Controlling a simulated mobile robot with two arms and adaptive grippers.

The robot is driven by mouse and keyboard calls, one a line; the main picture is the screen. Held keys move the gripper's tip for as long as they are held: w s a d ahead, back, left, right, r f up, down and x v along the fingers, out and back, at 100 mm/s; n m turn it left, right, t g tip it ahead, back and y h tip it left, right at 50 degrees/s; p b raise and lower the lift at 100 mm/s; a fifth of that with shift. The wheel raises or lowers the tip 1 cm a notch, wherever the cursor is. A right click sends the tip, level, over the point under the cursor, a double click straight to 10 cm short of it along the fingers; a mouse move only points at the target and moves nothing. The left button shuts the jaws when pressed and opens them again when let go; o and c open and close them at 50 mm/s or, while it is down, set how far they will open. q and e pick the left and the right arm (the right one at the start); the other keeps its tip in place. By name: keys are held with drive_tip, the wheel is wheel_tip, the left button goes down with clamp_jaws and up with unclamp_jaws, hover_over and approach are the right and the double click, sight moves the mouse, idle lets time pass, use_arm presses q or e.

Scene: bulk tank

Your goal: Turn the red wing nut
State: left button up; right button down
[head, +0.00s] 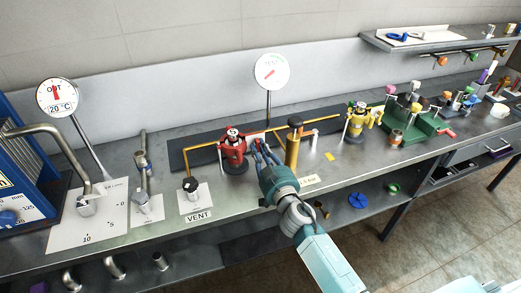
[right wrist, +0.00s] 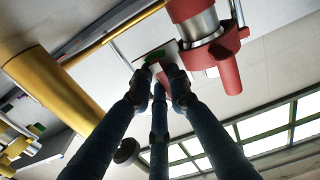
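A red fitting (head: 233,152) with a silver top stands on the bench, left of my right gripper (head: 260,147). In the right wrist view, a red valve body (right wrist: 210,38) with a silver collar is at the upper right. My left gripper is out of view.
A brass-coloured post (head: 293,146) stands just right of the right gripper. Orange pipe runs behind. A round dial (head: 270,71) is above the bench. A VENT knob (head: 190,185) is at the left, and a yellow fitting (head: 357,120) at the right.

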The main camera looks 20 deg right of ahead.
drive_tip(key=shift+n, duration=0.4)
drive_tip(key=n, duration=1.6)
drive_tip(key=shift+a+r+n+b, duration=0.1)
drive_tip(key=shift+r+n+b, duration=0.2)
drive_tip(key=shift+n+b, duration=0.1)
idle(0.4)
drive_tip(key=c, duration=1.9)
unclamp_jaws()
drive_tip(key=shift+c, duration=0.2)
drive_tip(key=shift+s, duration=0.1)
